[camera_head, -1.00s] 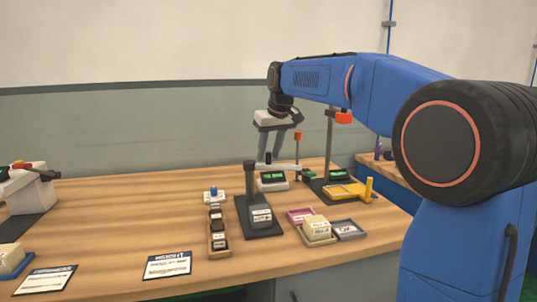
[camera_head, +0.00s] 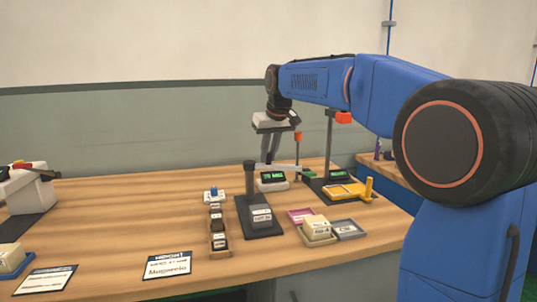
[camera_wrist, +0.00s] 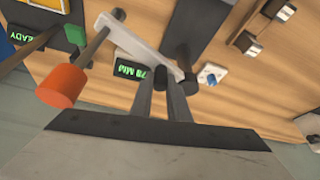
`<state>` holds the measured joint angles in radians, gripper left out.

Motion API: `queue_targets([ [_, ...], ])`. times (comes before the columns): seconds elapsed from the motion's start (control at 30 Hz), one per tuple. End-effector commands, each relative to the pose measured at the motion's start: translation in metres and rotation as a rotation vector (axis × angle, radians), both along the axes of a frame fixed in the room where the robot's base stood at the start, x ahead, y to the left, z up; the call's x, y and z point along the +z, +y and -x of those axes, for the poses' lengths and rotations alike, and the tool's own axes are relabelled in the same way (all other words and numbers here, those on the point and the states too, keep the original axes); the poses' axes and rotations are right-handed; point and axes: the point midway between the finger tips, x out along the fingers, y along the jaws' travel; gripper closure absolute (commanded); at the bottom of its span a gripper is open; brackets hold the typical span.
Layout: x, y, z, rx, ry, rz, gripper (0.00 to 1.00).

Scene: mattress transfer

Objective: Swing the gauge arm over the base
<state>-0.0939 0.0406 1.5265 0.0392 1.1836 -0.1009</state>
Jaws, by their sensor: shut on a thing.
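The gauge arm (camera_head: 286,167) is a pale bar that reaches right from near the top of a dark post (camera_head: 250,182). The post stands on a dark base (camera_head: 261,230), which carries a grey labelled block (camera_head: 260,216). In the head view the bar points right, off to the side of the base. My gripper (camera_head: 267,160) reaches down from behind onto the bar, near the post. In the wrist view my gripper (camera_wrist: 161,86) is shut at the near end of the pale bar (camera_wrist: 138,46); the exact contact is partly hidden.
A digital readout (camera_head: 272,181) sits just behind the bar. An orange-topped stand (camera_head: 328,145) and a yellow holder (camera_head: 350,190) are at the right. Trays (camera_head: 349,229) with blocks lie right of the base, a dark-block row (camera_head: 217,226) left.

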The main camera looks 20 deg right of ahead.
Motion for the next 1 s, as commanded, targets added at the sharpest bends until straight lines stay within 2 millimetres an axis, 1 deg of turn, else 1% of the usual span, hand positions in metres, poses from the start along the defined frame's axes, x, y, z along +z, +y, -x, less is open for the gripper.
queue_targets([
  [0.27, 0.000, 0.008, 0.011, -0.178, 0.000, 0.001, 1.00],
  [0.6, 0.000, 0.021, 0.026, -0.498, 0.000, 0.002, 1.00],
  [1.0, 0.000, 0.042, 0.037, -0.868, 0.000, 0.002, 1.00],
])
